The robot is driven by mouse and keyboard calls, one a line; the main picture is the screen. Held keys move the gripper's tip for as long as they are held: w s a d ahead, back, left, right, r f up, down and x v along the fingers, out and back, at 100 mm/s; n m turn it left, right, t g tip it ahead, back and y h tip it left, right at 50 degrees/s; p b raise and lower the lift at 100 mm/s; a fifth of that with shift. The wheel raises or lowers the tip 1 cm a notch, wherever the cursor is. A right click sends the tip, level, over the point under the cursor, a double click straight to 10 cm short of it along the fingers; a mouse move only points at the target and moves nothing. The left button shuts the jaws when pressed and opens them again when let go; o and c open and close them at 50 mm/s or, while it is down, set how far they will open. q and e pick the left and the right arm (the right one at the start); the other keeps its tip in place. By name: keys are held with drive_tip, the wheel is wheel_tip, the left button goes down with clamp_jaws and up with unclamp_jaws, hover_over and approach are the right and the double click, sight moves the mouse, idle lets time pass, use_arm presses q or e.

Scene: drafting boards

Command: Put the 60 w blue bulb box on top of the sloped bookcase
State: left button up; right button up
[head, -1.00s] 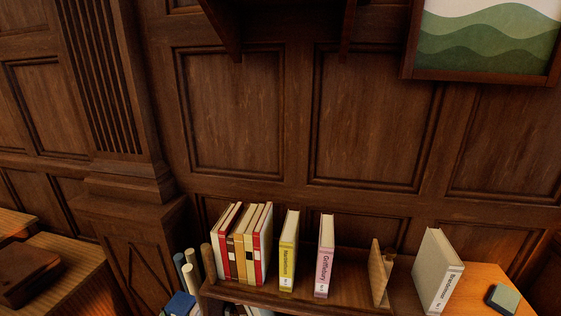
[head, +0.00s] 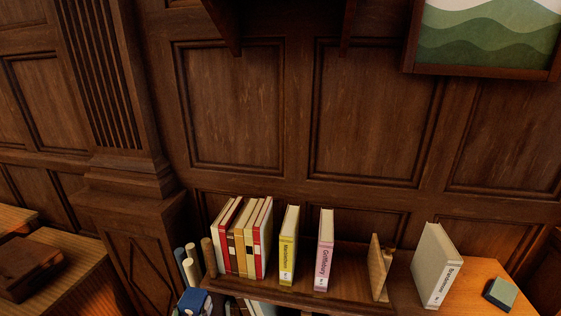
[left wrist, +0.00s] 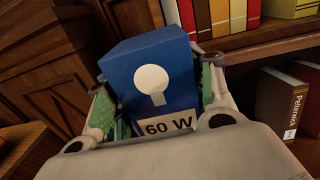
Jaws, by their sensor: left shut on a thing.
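The blue bulb box (left wrist: 150,62) is marked 60 W and has a white bulb picture on its face. It fills the middle of the left wrist view, between the green-padded fingers of my left gripper (left wrist: 158,80), which is shut on it. In the head view the box (head: 193,299) shows small at the bottom edge, left of the bookcase; my gripper there (head: 190,310) is mostly cut off. The bookcase top (head: 345,284) holds several books, with a bare stretch between the pink book and a wooden upright. My right gripper is not in view.
Red, cream and tan books (head: 241,238), a yellow book (head: 288,246) and a pink book (head: 324,250) stand on the top. Rolled tubes (head: 190,268) stand left of the bookcase. A grey book (head: 436,268) and a small green-topped block (head: 500,293) are on the right.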

use_arm(q)
drive_tip(key=shift+w+d+r+n+y, duration=0.15)
drive_tip(key=shift+d+n+y, duration=0.25)
drive_tip(key=shift+d+y, duration=0.35)
drive_tip(key=shift+d+r+n+y, duration=0.1)
drive_tip(key=shift+d+n+y, duration=0.4)
drive_tip(key=shift+d, duration=0.3)
drive_tip(key=shift+f+b, duration=0.95)
drive_tip(key=shift+b, duration=0.05)
